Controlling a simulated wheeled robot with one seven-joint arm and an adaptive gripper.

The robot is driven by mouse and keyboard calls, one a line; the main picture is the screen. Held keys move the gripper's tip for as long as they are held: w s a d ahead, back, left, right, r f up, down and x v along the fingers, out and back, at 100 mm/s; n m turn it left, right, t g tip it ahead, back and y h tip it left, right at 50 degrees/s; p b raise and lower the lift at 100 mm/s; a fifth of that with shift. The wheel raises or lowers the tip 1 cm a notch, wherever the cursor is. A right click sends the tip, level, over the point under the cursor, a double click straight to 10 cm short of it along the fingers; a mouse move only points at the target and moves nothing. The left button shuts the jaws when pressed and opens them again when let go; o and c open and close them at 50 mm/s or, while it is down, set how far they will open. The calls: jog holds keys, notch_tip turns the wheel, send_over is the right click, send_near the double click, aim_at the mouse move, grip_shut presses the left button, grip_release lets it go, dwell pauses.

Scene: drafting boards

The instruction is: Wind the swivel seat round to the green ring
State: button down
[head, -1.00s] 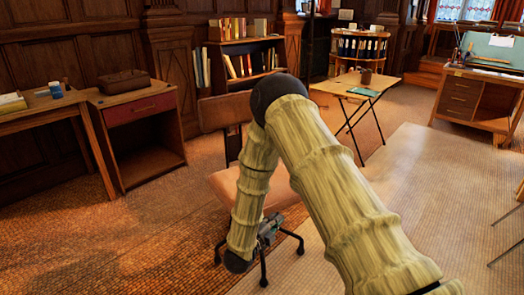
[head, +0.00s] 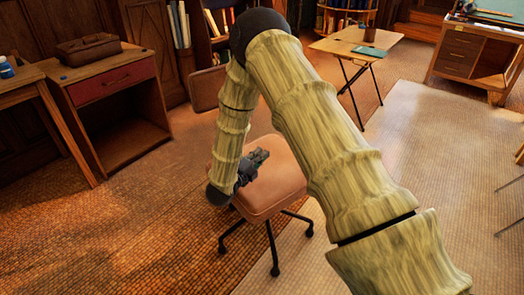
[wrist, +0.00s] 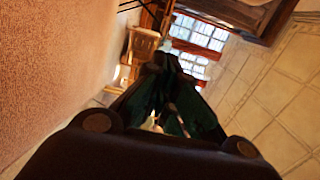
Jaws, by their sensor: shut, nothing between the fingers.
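The swivel seat (head: 275,185) has a pinkish-brown cushion on a black base with several splayed legs. Its brown backrest (head: 205,90) shows behind my arm, which hides the seat's left side. My gripper (head: 258,157) is at the left part of the cushion; whether it touches is unclear. In the wrist view my gripper (wrist: 165,62) has its fingers together, with nothing held. A rough pinkish-brown surface (wrist: 55,80), probably the cushion, fills the left of that view. I see no green ring in either view.
A cabinet with a red drawer (head: 115,85) stands at the left. A folding table (head: 365,50) is behind, and a drafting desk (head: 475,60) at the back right. Floor around the seat's front and right is open.

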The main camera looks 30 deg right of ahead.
jog(key=b+x, duration=0.1)
jog(key=x, duration=1.1)
jog(key=d+m+g+h+b, duration=0.1)
jog(key=d+m+g, duration=0.2)
jog(key=d+g, duration=0.2)
jog(key=shift+d+h, duration=0.3)
jog(key=shift+d, duration=0.3)
jog(key=shift+a, duration=0.1)
